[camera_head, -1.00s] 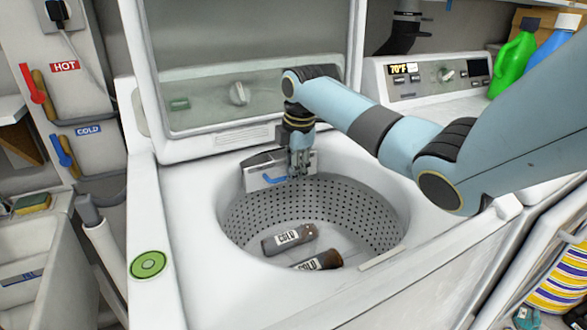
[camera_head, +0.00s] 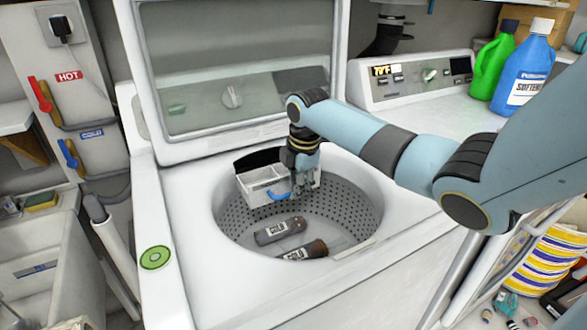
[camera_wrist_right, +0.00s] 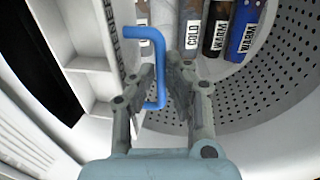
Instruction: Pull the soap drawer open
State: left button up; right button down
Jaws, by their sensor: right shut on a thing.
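The white soap drawer (camera_head: 260,184) sticks out from the back rim of the washer tub, and its inner compartments show from above. Its blue handle (camera_head: 279,196) is at its front; it also shows in the right wrist view (camera_wrist_right: 153,62). My right gripper (camera_head: 299,190) is at the right end of the handle, shut on it. In the right wrist view the fingers (camera_wrist_right: 168,78) stand around the handle's lower part. My left gripper is not in view.
The washer's lid (camera_head: 235,70) stands open behind. A green jug (camera_head: 490,65) and a blue softener bottle (camera_head: 524,70) stand at right.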

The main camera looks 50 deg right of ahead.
jog(key=shift+w, duration=0.15)
jog(key=c, duration=1.6)
grip_release()
jog(key=shift+c, duration=0.2)
jog(key=shift+r, duration=0.1)
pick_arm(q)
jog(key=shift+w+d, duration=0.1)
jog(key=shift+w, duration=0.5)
pick_arm(e)
notch_tip(320, 180, up, 12)
jog(key=s, duration=0.2)
jog(key=shift+a+f, duration=0.2)
jog(key=shift+a, duration=0.1)
jog(key=shift+s, duration=0.15)
